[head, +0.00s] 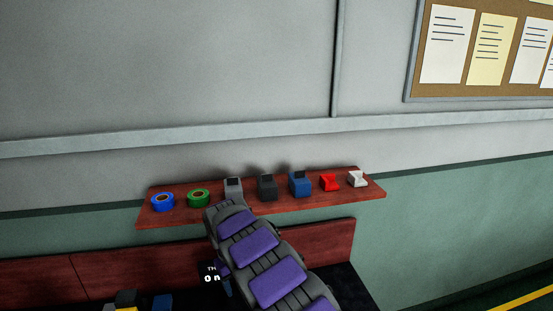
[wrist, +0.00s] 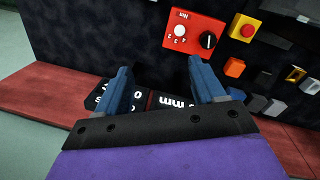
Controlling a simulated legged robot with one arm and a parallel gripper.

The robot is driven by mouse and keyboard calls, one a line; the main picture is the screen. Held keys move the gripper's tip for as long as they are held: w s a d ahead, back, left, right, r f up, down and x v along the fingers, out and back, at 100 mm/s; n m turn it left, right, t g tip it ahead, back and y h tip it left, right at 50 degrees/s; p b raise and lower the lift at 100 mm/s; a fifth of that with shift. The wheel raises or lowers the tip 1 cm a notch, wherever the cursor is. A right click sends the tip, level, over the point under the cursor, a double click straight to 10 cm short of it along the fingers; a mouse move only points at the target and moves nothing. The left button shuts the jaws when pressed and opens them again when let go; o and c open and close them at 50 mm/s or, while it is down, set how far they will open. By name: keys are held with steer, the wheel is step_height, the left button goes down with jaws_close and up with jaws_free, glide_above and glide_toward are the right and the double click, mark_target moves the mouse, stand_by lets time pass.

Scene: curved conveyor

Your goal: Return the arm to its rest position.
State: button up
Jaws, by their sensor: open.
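My arm (head: 262,252), with purple panels on dark grey links, reaches up from the lower edge of the head view. It bends in front of the wall shelf, and its far end turns downward. My gripper cannot be made out clearly in the head view. In the wrist view my gripper (wrist: 161,88) has two blue fingers spread apart. No object is held between them. Black plates with white lettering (wrist: 180,104) lie beyond the fingers and are partly hidden by them.
A red-brown shelf (head: 330,203) holds tape rolls (head: 162,202) and several small dispensers (head: 300,183) close to my arm. In the wrist view a red knob box (wrist: 194,32), a yellow box with a red button (wrist: 245,28) and small blocks (wrist: 234,67) are on a dark surface.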

steer(key=s+d+r+m, duration=0.2)
steer(key=s+d+r, duration=0.3)
steer(key=d, duration=0.2)
steer(key=s+d+r+m+g, duration=0.1)
steer(key=s+d+r+m, duration=0.1)
steer(key=s+d+r, duration=0.45)
steer(key=s+d+r+m, duration=0.2)
steer(key=s+d+r, duration=0.15)
steer(key=d, duration=0.55)
steer(key=s+d+f, duration=0.1)
steer(key=s+d, duration=0.1)
steer(key=s, duration=1.2)
steer(key=s+d+f+m+g+y, duration=0.1)
steer(key=s, duration=1.4)
steer(key=shift+d+f, duration=0.35)
steer(key=shift+d, duration=0.05)
